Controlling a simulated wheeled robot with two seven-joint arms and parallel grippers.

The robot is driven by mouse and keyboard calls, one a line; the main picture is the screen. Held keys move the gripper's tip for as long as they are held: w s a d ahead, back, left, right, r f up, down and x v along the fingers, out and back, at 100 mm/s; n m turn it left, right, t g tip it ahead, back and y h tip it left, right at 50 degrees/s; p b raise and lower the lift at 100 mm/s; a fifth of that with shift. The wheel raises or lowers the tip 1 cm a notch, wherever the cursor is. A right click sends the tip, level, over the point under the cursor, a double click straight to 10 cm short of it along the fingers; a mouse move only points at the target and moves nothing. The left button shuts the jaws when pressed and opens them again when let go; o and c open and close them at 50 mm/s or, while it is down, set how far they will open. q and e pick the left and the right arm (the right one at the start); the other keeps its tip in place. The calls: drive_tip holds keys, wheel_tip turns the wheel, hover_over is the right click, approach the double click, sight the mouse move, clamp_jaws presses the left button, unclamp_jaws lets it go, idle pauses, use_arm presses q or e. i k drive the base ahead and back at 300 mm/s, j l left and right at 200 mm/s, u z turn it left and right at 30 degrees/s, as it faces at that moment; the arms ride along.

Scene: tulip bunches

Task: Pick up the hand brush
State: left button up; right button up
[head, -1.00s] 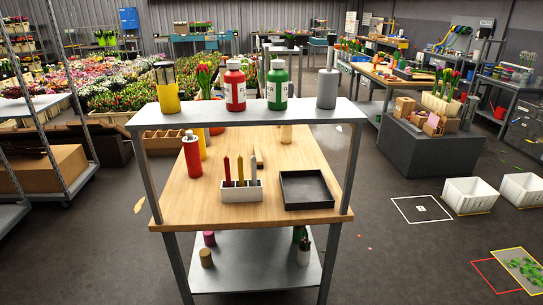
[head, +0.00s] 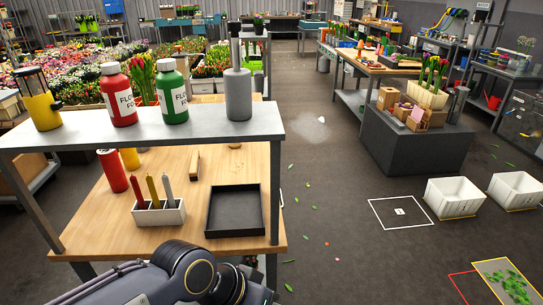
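I cannot pick out a hand brush for certain. A narrow tan piece (head: 194,162) lies on the wooden bench top (head: 110,232), under the raised grey shelf; it is too small to identify. A smaller tan piece (head: 235,146) lies behind it to the right. One of my dark arm links crosses the bottom edge of the head view, in front of the bench. No gripper fingers show on either side.
A black tray (head: 236,212) and a white holder (head: 158,215) with upright tools stand on the bench. Red (head: 119,95) and green (head: 172,92) bottles, a yellow container (head: 40,108) and a grey bottle (head: 238,95) stand on the shelf. The floor right of the bench has scattered leaves.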

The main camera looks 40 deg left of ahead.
sight(195, 169)
drive_tip(key=i+l+z, duration=0.15)
drive_tip(key=i+z, duration=0.15)
drive_tip(key=i, duration=0.2)
drive_tip(key=i+z, duration=0.25)
drive_tip(key=i, duration=0.25)
drive_tip(key=i+u, duration=0.45)
drive_tip(key=i+l+u, duration=0.25)
drive_tip(key=i+u, duration=0.35)
drive_tip(key=u, duration=0.3)
drive_tip(key=i+u, duration=0.15)
drive_tip(key=u, duration=0.3)
drive_tip(key=i+u, duration=0.15)
drive_tip(key=u, duration=0.3)
drive_tip(key=i+l+u, duration=0.1)
drive_tip(key=u, duration=0.3)
drive_tip(key=i+l+u, duration=0.15)
drive_tip(key=u, duration=0.3)
drive_tip(key=i+u, duration=0.25)
drive_tip(key=u, duration=0.25)
drive_tip(key=i+l+u, duration=0.15)
drive_tip(key=u, duration=0.3)
drive_tip(key=i+l+u, duration=0.2)
drive_tip(key=u, duration=0.3)
drive_tip(key=i+l+u, duration=0.2)
drive_tip(key=u, duration=0.3)
drive_tip(key=l+u, duration=0.5)
drive_tip(key=i+j, duration=0.05)
drive_tip(key=j, duration=0.05)
